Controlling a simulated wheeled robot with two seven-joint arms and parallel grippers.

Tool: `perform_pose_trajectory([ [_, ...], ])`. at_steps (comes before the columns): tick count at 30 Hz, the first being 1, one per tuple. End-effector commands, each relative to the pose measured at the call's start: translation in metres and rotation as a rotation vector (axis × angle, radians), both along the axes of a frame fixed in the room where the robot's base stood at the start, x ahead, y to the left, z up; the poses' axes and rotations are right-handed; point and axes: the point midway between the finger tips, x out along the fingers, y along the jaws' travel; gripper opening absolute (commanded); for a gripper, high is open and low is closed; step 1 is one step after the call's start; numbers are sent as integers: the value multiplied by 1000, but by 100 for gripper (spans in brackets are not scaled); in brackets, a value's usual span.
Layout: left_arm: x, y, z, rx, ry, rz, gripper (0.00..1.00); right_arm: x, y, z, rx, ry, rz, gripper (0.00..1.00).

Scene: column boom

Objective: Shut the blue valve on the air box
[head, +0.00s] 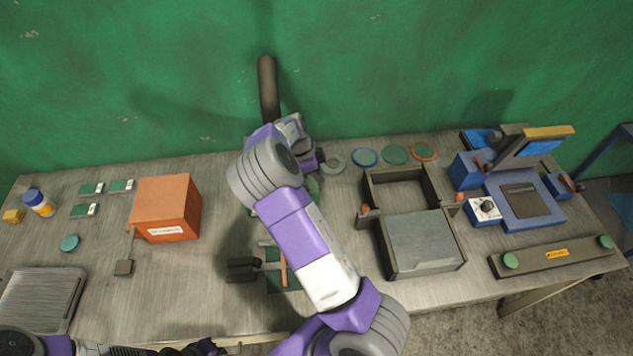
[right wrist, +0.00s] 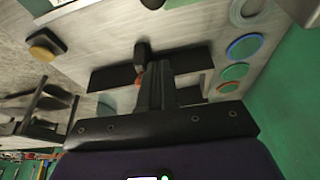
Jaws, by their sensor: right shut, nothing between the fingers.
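I cannot make out a blue valve or a clearly marked air box in either view. A dark upright pipe (head: 268,88) stands against the wall, and its lower end is hidden by my right arm. My right gripper (head: 313,162) is partly hidden behind its own wrist, over the back of the table near a grey ring. In the right wrist view its fingers (right wrist: 153,68) are together and empty, close to a dark bar and a small orange tip (right wrist: 138,80); contact cannot be told. My left gripper (head: 205,347) is only partly visible at the bottom edge.
An orange box (head: 167,208) stands on the left. Coloured discs (head: 395,154) lie along the back. A dark open frame with a grey plate (head: 425,240) and a blue hinged fixture (head: 530,205) stand on the right. A black pronged piece (head: 243,268) lies front centre.

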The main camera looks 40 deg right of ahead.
Motion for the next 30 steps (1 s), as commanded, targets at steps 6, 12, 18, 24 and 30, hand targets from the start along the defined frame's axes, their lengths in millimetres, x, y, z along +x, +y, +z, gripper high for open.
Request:
perform_pose_trajectory([
  [6, 0, 0, -4, 0, 0, 1, 0, 10, 11, 41, -1, -1, 1, 0],
  [12, 0, 0, -4, 0, 0, 1, 0, 14, 15, 59, -1, 1, -2, 0],
  [18, 0, 0, -4, 0, 0, 1, 0, 14, 16, 62, -2, 3, -3, 0],
  [24, 0, 0, -4, 0, 0, 1, 0, 14, 16, 61, -2, 3, -3, 0],
  [30, 0, 0, -4, 0, 0, 1, 0, 14, 16, 61, -2, 3, -3, 0],
])
